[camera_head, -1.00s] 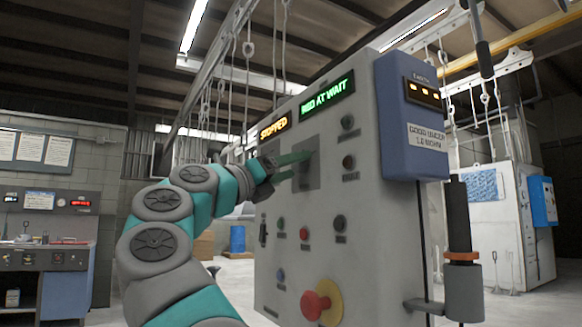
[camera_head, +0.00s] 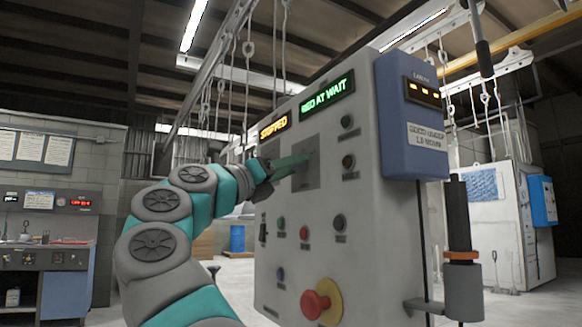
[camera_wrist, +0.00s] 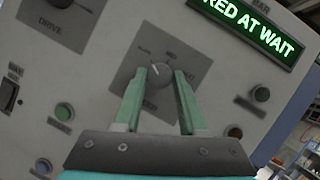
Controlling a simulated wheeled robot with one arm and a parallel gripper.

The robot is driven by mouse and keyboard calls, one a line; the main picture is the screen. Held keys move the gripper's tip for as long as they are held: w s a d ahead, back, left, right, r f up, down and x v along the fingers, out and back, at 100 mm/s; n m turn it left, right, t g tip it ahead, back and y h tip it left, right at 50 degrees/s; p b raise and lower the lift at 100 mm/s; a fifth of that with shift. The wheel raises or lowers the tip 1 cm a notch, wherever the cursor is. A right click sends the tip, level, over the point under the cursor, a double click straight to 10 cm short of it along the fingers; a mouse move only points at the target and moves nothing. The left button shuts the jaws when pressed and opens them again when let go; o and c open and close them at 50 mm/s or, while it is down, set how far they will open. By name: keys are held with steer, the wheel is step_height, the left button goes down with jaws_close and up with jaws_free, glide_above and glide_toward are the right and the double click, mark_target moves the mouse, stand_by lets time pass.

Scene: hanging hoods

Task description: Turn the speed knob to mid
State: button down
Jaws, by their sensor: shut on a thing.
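The speed knob (camera_wrist: 159,71) is a small round grey knob on a dark square plate (camera_wrist: 152,92) of the control panel. It sits between the tips of my gripper (camera_wrist: 160,73) in the wrist view. My two green fingers are shut on it from either side. Small labels ring the knob, one above it reading like MID (camera_wrist: 172,53); its pointer setting is too small to tell. In the head view my gripper (camera_head: 306,156) reaches the plate (camera_head: 307,180) from the left, and the knob is hidden there.
A green display (camera_head: 327,93) reads RED AT WAIT, beside an amber STOPPED display (camera_head: 273,129). Push buttons surround the plate, including a red one (camera_head: 304,234). A red mushroom button (camera_head: 314,304) is low on the panel. A DRIVE dial plate (camera_wrist: 58,22) is close by.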

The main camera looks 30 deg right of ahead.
steer(key=shift+w+m+g+h+p, duration=0.15)
steer(key=shift+m+g+p, duration=1.05)
steer(key=shift+m, duration=1.55)
steer(key=shift+w+m+g+h+p, duration=0.2)
steer(key=shift+m+g+p, duration=0.45)
steer(key=shift+m+g, duration=1.65)
steer(key=shift+w+m+g+h+p, duration=0.15)
steer(key=shift+m+g+p, duration=0.8)
steer(key=shift+m, duration=2.3)
steer(key=shift+f+m+g, duration=0.1)
steer(key=shift+m+g, duration=0.15)
steer(key=shift+m, duration=0.15)
steer(key=shift+c, duration=2.3)
jaws_free()
steer(key=shift+a, duration=0.1)
